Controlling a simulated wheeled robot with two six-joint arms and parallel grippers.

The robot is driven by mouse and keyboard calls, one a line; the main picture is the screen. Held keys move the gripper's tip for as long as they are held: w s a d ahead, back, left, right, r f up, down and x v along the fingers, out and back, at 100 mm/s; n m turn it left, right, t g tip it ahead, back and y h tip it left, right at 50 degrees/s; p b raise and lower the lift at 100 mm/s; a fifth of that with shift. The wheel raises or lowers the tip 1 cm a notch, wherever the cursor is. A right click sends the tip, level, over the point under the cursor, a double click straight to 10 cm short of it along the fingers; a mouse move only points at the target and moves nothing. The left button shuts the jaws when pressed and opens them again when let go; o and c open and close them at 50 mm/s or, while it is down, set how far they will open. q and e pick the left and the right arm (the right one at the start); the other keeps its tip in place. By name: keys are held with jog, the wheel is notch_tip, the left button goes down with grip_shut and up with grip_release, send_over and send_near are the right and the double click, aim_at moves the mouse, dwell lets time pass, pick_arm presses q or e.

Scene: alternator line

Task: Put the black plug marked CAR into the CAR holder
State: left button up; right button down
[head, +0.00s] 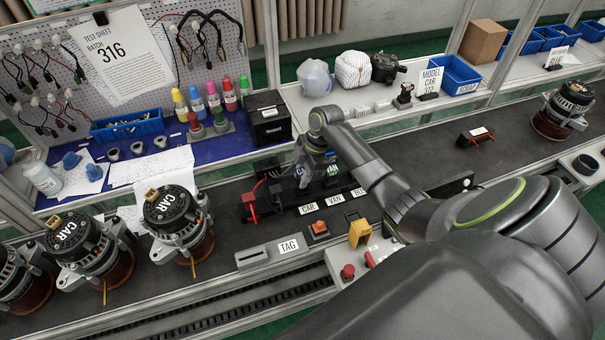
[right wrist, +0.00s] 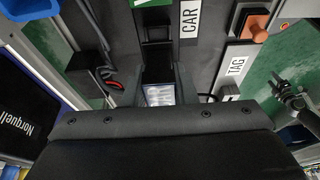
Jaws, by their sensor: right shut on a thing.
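My right gripper (head: 308,182) is low over the black holder row behind the front labels. In the right wrist view the fingers (right wrist: 157,92) are shut on a black plug (right wrist: 159,72) with a pale face between them; I cannot read its marking. The CAR label (head: 308,209) is at the left of the row, beside VAN (head: 335,201); the CAR label also shows in the right wrist view (right wrist: 190,19), just beyond the fingers. The gripper hides much of the CAR holder, so I cannot tell whether the plug is seated. My left gripper is not in view.
Red leads on a black part (head: 251,207) stand left of the row. A TAG plate (head: 287,246) and an orange button (head: 319,229) lie in front. Alternators marked CAR (head: 172,212) stand at left. A black box (head: 270,118) is behind. The dark belt at right is mostly clear.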

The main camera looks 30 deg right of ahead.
jog(key=shift+f+b, duration=0.9)
jog(key=shift+f, duration=0.45)
jog(key=c, duration=1.1)
grip_release()
jog(key=b+v, duration=0.2)
jog(key=v, duration=1.5)
jog(key=shift+r, duration=0.2)
jog(key=shift+s+f, duration=0.1)
